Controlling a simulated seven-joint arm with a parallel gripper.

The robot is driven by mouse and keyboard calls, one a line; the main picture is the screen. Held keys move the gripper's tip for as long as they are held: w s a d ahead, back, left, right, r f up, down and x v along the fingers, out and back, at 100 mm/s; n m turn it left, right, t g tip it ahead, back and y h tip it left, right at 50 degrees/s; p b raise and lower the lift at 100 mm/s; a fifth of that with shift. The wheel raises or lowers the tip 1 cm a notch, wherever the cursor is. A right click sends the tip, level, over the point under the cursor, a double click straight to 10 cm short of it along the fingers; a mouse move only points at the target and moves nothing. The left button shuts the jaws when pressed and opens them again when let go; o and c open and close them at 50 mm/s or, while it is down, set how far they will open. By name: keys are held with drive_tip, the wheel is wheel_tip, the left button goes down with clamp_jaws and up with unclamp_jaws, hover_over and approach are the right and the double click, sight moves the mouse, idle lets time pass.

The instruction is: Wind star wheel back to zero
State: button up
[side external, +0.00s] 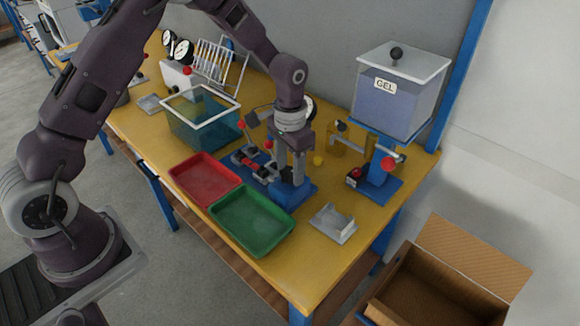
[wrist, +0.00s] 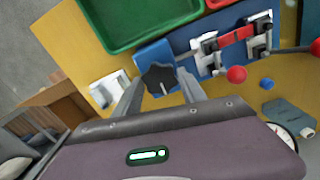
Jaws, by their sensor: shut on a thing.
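The star wheel (wrist: 158,80) shows in the wrist view as a dark lobed knob with a thin pale line on it. It sits on a blue base (wrist: 155,51). My gripper (wrist: 161,76) is shut on the star wheel, one finger on each side. In the side view my gripper (side external: 290,180) points down over the blue base (side external: 300,201), and the fingers hide the wheel. A clamp fixture with a red strip (wrist: 236,36) stands beside the base. I cannot read any zero mark or scale.
A green tray (side external: 252,220) and a red tray (side external: 205,178) lie left of the fixture. A grey metal bracket (side external: 333,223) is on the right. Red ball knobs (wrist: 236,74) stick up close to my gripper. A GEL tank (side external: 393,101) and a teal bin (side external: 201,115) stand farther back.

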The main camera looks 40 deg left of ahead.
sight(290, 173)
drive_tip(key=o, duration=1.4)
drive_tip(key=shift+c, duration=0.2)
wheel_tip(290, 173, up, 7)
drive_tip(key=shift+r, duration=0.1)
drive_tip(key=s+r+t, duration=0.2)
drive_tip(key=s+r, duration=0.4)
drive_tip(key=r, duration=0.4)
drive_tip(key=s+r+n+t, duration=0.1)
drive_tip(key=s+r, duration=0.2)
drive_tip(key=s, duration=0.8)
drive_tip(key=s+a+r+n+t, duration=0.1)
drive_tip(key=s+r, duration=0.3)
drive_tip(key=s, duration=0.7)
drive_tip(key=shift+a+t, duration=0.15)
drive_tip(key=shift+t, duration=0.65)
